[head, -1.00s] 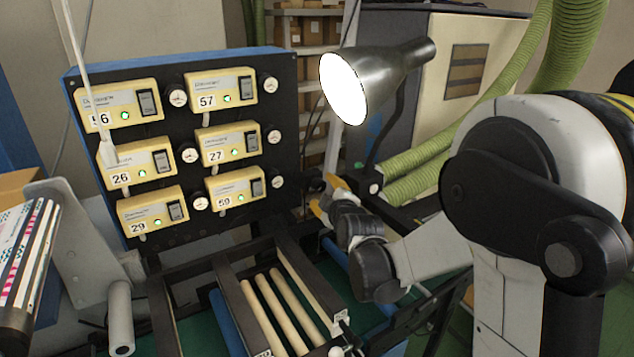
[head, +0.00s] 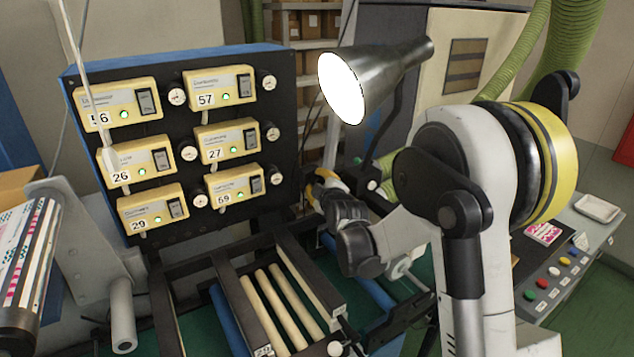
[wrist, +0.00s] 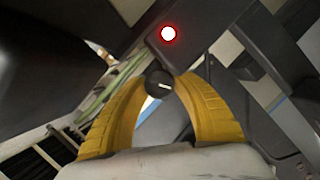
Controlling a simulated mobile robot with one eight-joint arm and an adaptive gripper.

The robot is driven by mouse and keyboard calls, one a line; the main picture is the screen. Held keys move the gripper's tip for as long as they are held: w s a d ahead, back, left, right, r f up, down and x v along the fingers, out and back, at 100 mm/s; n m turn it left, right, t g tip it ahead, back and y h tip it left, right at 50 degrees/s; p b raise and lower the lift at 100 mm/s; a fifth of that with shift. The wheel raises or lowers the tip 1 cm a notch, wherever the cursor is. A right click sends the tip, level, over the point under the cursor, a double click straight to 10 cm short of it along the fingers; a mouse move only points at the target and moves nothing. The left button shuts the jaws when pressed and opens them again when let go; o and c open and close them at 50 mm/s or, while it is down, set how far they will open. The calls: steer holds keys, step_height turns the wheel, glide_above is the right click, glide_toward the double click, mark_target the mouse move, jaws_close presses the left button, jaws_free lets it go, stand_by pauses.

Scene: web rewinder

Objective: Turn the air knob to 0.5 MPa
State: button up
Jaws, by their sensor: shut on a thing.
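In the wrist view the two yellow fingers of my gripper (wrist: 160,88) are closed around a small round black knob (wrist: 157,82) with a pale pointer mark. The mark points roughly to the right. In the head view my gripper (head: 316,186) is at the right edge of the black panel, low down. The knob is hidden there behind the fingers and wrist. No pressure figure for the knob is readable in either view.
A lit lamp (head: 342,88) hangs just above my gripper. The black panel (head: 180,72) carries several yellow control boxes with small gauges. Rollers (head: 285,300) lie below. A button console (head: 548,285) stands at right. A red light (wrist: 168,33) glows near the knob in the wrist view.

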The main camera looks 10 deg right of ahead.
steer(key=shift+d+f+m+g+y+b, duration=0.1)
steer(key=shift+m+g+y+b, duration=0.2)
steer(key=shift+m+b, duration=0.6)
steer(key=shift+m, duration=0.3)
steer(key=o, duration=1.2)
steer(key=shift+w, duration=0.1)
steer(key=v, duration=1.2)
steer(key=shift+r, duration=0.2)
steer(key=shift+d, duration=0.15)
